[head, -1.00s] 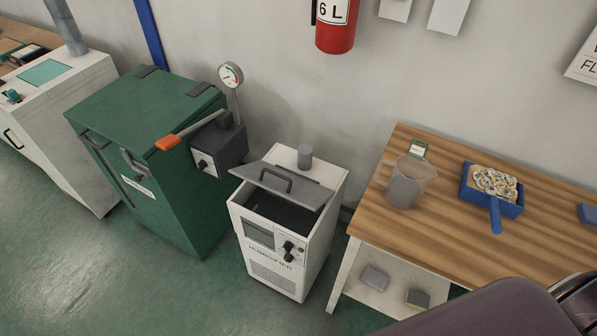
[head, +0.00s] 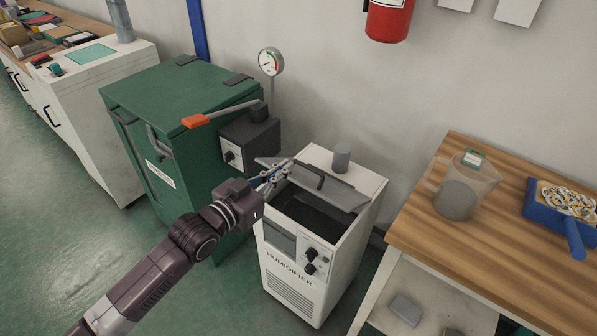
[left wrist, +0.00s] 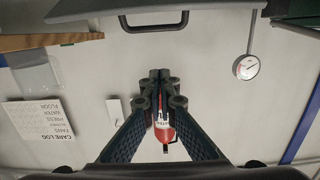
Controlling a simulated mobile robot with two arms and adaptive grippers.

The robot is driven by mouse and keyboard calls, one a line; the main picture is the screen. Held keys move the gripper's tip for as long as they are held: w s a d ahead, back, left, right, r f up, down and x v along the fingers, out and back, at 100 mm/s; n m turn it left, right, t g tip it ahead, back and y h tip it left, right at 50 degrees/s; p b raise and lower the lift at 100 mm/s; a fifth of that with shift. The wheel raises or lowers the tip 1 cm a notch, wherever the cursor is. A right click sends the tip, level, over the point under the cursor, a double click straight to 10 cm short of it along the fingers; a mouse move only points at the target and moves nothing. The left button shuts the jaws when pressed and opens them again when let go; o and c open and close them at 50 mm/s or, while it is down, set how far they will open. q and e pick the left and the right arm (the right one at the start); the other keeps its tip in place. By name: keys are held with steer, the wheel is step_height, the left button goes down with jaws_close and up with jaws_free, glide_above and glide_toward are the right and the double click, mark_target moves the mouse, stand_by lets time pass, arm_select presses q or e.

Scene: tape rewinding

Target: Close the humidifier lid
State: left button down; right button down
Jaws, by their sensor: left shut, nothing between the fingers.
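The white humidifier (head: 348,243) stands on the floor, its grey lid (head: 344,197) raised at a slant over the dark opening (head: 306,214). The lid has a dark handle (head: 312,176). My left gripper (head: 277,172) is shut and empty by the left end of the lid, overlapping its edge in the head view; I cannot tell whether it touches. In the left wrist view the shut fingertips (left wrist: 160,78) point at the wall, with the lid (left wrist: 150,9) and handle (left wrist: 150,29) at the top, apart from the fingers. My right gripper is not in view.
A green cabinet (head: 165,100) and a grey box with an orange-tipped lever (head: 249,142) stand left of the humidifier. A wooden table (head: 480,240) with a clear jug (head: 462,188) and blue tray (head: 545,214) is at the right. A fire extinguisher (head: 388,18) hangs on the wall.

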arm_select(q)
glide_above(303, 180)
steer(key=w, duration=0.1)
steer(key=shift+d+f+p, duration=0.15)
steer(key=shift+d+p, duration=0.15)
steer(key=shift+d, duration=0.1)
steer(key=f, duration=0.3)
steer(key=shift+s+a, duration=0.3)
steer(key=shift+s+a+f, duration=0.15)
steer(key=shift+s+f, duration=0.05)
steer(key=shift+f, duration=0.2)
